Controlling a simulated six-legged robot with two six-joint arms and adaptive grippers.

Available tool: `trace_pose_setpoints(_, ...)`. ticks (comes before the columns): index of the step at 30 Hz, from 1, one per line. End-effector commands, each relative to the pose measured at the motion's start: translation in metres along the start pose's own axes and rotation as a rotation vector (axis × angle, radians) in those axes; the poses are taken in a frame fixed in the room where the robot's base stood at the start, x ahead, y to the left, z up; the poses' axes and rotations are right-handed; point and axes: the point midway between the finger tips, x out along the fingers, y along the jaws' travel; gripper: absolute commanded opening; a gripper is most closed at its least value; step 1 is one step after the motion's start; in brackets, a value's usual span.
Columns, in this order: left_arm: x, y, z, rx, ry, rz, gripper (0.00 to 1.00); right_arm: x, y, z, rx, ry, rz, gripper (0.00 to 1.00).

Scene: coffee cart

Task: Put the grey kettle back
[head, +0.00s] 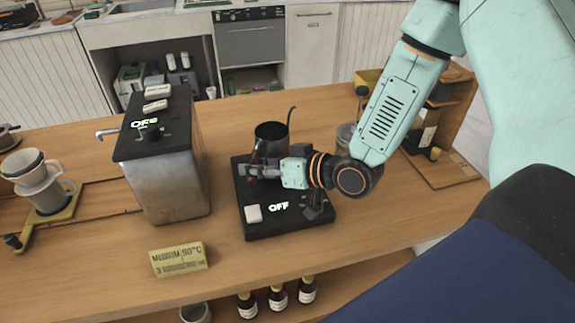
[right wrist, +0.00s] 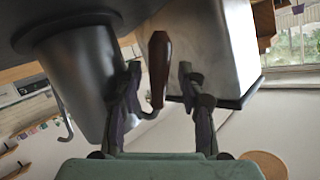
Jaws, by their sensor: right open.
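The dark grey kettle (head: 271,133) stands upright at the back of a black base (head: 288,225), its thin curved spout pointing back right. My right gripper (head: 262,172) is in front of the kettle, low beside its body. In the right wrist view the kettle body (right wrist: 78,75) fills the left side. Its brown handle (right wrist: 158,65) hangs between the two spread fingers of the right gripper (right wrist: 159,85), which are open. I cannot tell whether a finger touches the handle. The gripper and wrist hide part of the kettle's lower front and the base. My left gripper is not in view.
A metal box with a black top (head: 175,175) stands left of the base. A yellow sign (head: 179,259) lies near the front edge. A white dripper (head: 40,185) stands far left. A wooden shelf unit (head: 445,165) with bottles is at right.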

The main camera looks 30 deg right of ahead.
Motion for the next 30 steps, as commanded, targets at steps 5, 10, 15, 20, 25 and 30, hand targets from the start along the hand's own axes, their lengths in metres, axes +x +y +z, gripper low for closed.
trace_pose_setpoints(5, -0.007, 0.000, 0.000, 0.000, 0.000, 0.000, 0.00, -0.019, -0.001, -0.002, 0.005, 0.004, 0.000, 0.41)
trace_pose_setpoints(10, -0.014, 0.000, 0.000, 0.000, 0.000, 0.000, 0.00, -0.035, 0.000, -0.002, 0.006, 0.002, 0.002, 0.41)
trace_pose_setpoints(15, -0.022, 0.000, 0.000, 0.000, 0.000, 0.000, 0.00, -0.049, -0.001, -0.002, 0.005, 0.004, 0.000, 0.41)
trace_pose_setpoints(20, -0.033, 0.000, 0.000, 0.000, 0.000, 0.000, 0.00, -0.062, -0.001, -0.003, 0.006, 0.003, 0.001, 0.41)
trace_pose_setpoints(25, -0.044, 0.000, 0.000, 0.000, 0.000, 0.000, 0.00, -0.075, -0.001, -0.003, 0.006, 0.003, 0.000, 0.41)
trace_pose_setpoints(30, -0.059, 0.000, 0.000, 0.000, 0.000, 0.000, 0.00, -0.089, -0.002, -0.004, 0.005, 0.003, -0.001, 0.41)
